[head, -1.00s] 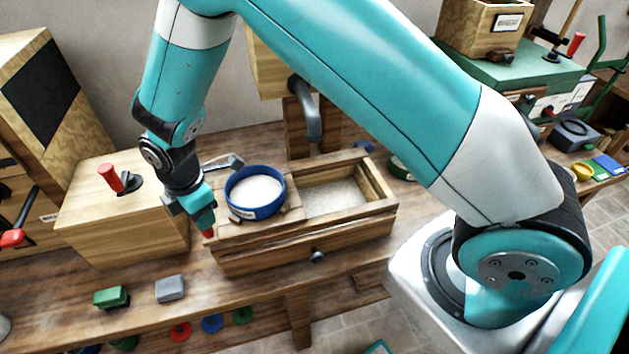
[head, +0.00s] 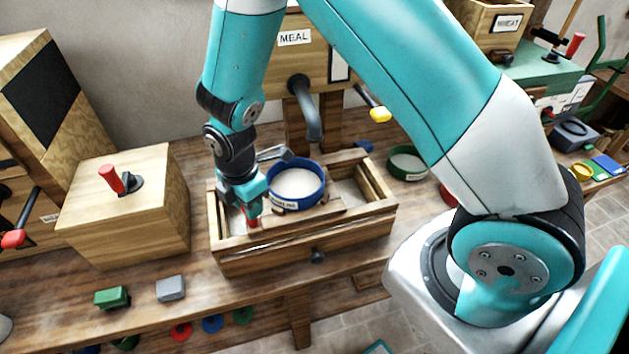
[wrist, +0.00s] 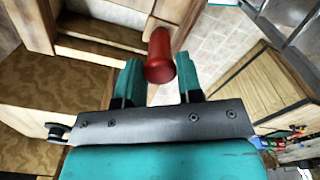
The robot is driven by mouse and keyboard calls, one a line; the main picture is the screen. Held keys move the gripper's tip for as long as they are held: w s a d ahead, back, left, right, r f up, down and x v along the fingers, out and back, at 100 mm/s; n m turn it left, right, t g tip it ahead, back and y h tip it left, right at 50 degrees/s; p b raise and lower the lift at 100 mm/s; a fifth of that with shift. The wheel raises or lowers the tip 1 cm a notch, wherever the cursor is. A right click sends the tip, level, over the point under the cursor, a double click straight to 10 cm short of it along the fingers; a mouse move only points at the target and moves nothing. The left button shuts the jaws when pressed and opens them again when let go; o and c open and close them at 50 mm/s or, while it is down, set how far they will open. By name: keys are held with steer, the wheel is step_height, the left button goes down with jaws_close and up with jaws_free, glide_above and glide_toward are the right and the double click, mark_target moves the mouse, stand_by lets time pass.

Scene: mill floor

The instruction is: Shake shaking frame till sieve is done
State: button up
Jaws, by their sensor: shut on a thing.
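The shaking frame (head: 322,209) is a wooden slide on top of an open wooden trough (head: 275,262). My gripper (head: 252,213) is shut on the frame's red handle (head: 253,222), just left of the sieve. In the wrist view the red handle (wrist: 160,60) stands between the two teal fingers of my gripper (wrist: 159,72). Trough openings show on both sides of the frame, the right one with pale meal in it. The sieve's mesh is hidden by the meal.
A bin marked MEAL (head: 290,60) with a grey spout (head: 308,105) stands behind the trough. A wooden box with a red lever (head: 112,180) stands at left. A green sieve (head: 408,175) lies at right. Green (head: 112,298) and grey (head: 171,288) blocks lie in front.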

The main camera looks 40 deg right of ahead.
steer(key=w+a, duration=0.3)
steer(key=a, duration=0.6)
stand_by(0.4)
steer(key=s+d, duration=0.1)
steer(key=d, duration=0.2)
steer(key=s+d, duration=0.1)
steer(key=d, duration=0.2)
steer(key=s+d, duration=0.1)
steer(key=d, duration=0.2)
steer(key=w+a, duration=0.3)
steer(key=a, duration=0.6)
stand_by(0.3)
steer(key=s+d, duration=0.1)
steer(key=d, duration=0.2)
steer(key=s+d, duration=0.1)
steer(key=d, duration=0.2)
steer(key=s+d, duration=0.1)
steer(key=d, duration=0.2)
